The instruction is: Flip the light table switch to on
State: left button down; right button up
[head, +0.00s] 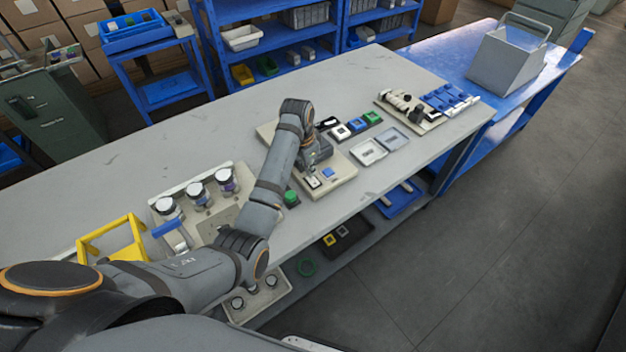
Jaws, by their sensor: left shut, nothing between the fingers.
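My left arm reaches over the grey workbench, and its shut left gripper (308,172) points down at a beige panel (342,191). Its fingertips are at or just above a small pale switch-like part (313,182) on the panel's left side; I cannot tell whether they touch it. A blue square (328,172) sits on the same panel, right of the fingertips. The arm hides part of the panel's back left. The switch's position is too small to read, and no lit surface shows. My right gripper is out of view.
A green button-like part (291,197) stands just left of the panel. Several lidded jars (196,190) and a yellow frame (112,236) are further left. Two shallow trays (368,151) and a rack with blue parts (450,97) lie right. The bench's back middle is clear.

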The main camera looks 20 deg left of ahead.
pick_arm(q)
jog(key=shift+f, duration=0.8)
notch_tip(320, 180, up, 7)
jog(key=p, duration=0.9)
jog(key=shift+r, duration=0.15)
dwell(0.3)
